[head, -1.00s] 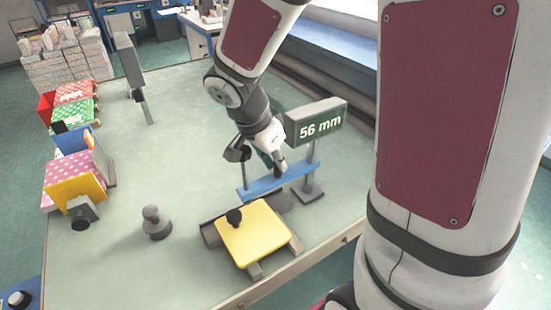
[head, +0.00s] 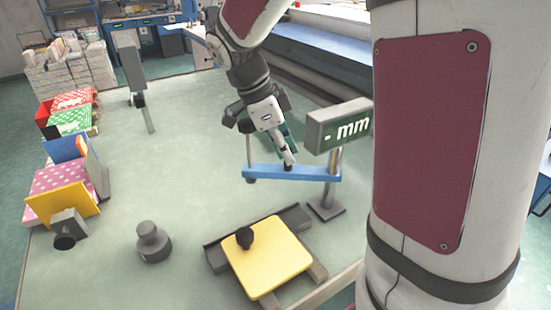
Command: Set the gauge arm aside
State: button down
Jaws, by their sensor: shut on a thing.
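The gauge arm is a blue bar (head: 265,172) with a thin dark upright near its left end. My gripper (head: 288,160) is shut on the middle of the bar from above. The bar is roughly level, above and behind the yellow plate. Its right end overlaps the post of the gauge stand (head: 326,206) in the picture; I cannot tell whether they touch. The gauge display (head: 338,125) on that stand reads "- mm". My gripper's fingers partly hide the bar's middle.
A yellow plate (head: 268,262) with a black knob (head: 244,237) lies on a grey fixture at the front. A grey weight-like piece (head: 152,242) stands to its left. Colourful panels (head: 62,180) line the left edge. The table's middle (head: 185,165) is clear.

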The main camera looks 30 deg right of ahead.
jog(key=w+d+m+g+y+b, duration=0.1)
jog(key=w+d+m, duration=0.3)
jog(key=d+m, duration=0.4)
jog(key=shift+w+d+m+g+y, duration=0.2)
jog(key=shift+d+m+g+y, duration=0.15)
jog(key=shift+m+g+y, duration=0.4)
jog(key=shift+d, duration=0.1)
jog(key=c, duration=1.5)
grip_release()
jog(key=shift+d, duration=0.1)
jog(key=shift+c, duration=0.2)
